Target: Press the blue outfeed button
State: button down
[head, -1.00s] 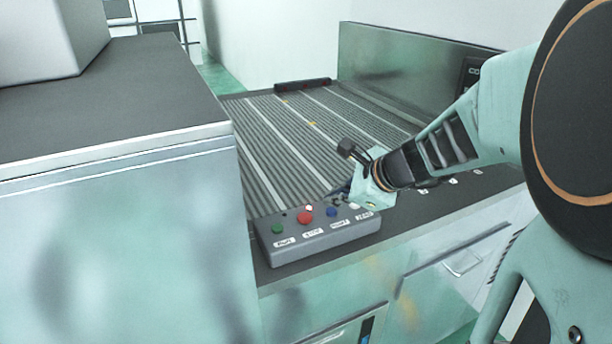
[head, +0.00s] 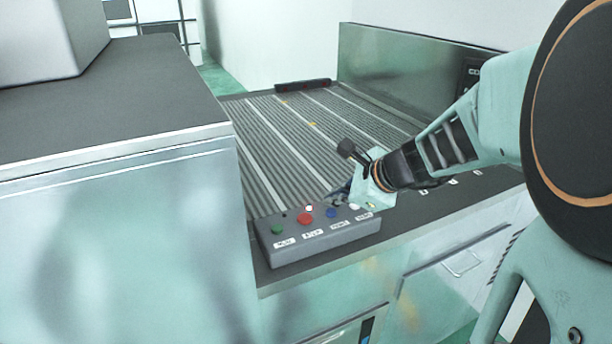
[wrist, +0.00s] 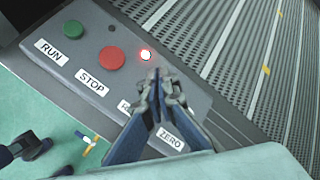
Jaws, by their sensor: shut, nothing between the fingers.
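The grey control box (head: 318,238) sits at the near edge of the conveyor. It carries a green button (head: 277,229), a red button (head: 305,218), a blue button (head: 331,212) and a white button (head: 354,206). My gripper (head: 340,198) is over the box, its tips close behind the blue button in the head view; I cannot tell whether they touch. In the wrist view my gripper (wrist: 160,97) is shut and empty. Its fingers hide the blue button and part of a label there. The RUN, STOP and ZERO labels are readable.
A small red lamp (wrist: 146,55) glows on the box near the red button. The roller conveyor (head: 290,125) stretches away behind the box. A tall cabinet (head: 110,190) with a dark top stands at the left. A metal side guard (head: 405,75) borders the conveyor's far right.

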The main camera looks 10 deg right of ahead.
aim_at(333, 213)
jog(key=shift+f, duration=0.1)
jog(key=shift+f+b, duration=0.35)
jog(key=shift+b, duration=0.15)
jog(key=shift+f+b, duration=0.45)
jog(key=shift+f, duration=0.05)
dwell(0.4)
jog(key=shift+r, duration=0.15)
jog(key=shift+r+p, duration=0.8)
notch_tip(333, 213, up, 5)
jog(key=p, duration=0.4)
jog(key=shift+r, duration=0.1)
dwell(0.5)
